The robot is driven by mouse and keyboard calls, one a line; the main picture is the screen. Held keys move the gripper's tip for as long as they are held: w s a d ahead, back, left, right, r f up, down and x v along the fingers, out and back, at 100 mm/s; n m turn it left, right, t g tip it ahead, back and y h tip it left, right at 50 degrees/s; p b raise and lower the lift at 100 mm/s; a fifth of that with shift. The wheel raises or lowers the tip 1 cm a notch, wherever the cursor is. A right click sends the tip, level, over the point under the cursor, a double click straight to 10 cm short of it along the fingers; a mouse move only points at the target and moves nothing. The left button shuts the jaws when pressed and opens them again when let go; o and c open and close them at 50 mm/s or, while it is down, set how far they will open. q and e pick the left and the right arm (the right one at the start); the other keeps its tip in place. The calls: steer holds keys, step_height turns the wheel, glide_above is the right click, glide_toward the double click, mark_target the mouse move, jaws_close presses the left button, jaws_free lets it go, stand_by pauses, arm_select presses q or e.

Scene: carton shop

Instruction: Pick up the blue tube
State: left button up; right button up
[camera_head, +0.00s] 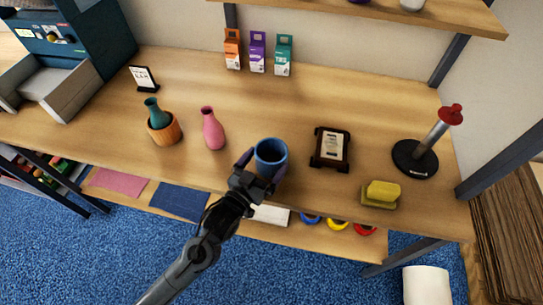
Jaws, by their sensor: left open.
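The blue tube (271,152) stands upright near the front edge of the wooden table, and its round open top faces me. My left gripper (262,167) reaches in from the front, with its dark fingers open on either side of the tube's lower part. The gripper hides some of the tube's near side and base. I cannot tell whether the fingers touch it. My right gripper is not in view.
A pink vase (213,130) stands left of the tube, beyond it a wooden pot (164,130) holding a teal vase (153,112). A dark framed stand (331,149) is close on the right, then a yellow sponge (383,192) and a red-topped holder (415,157). Cartons (257,52) stand behind.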

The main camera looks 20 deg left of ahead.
arm_select(q)
steer(key=shift+w+d, duration=0.15)
steer(key=shift+w, duration=0.45)
steer(key=shift+c, duration=0.3)
steer(key=c, duration=0.6)
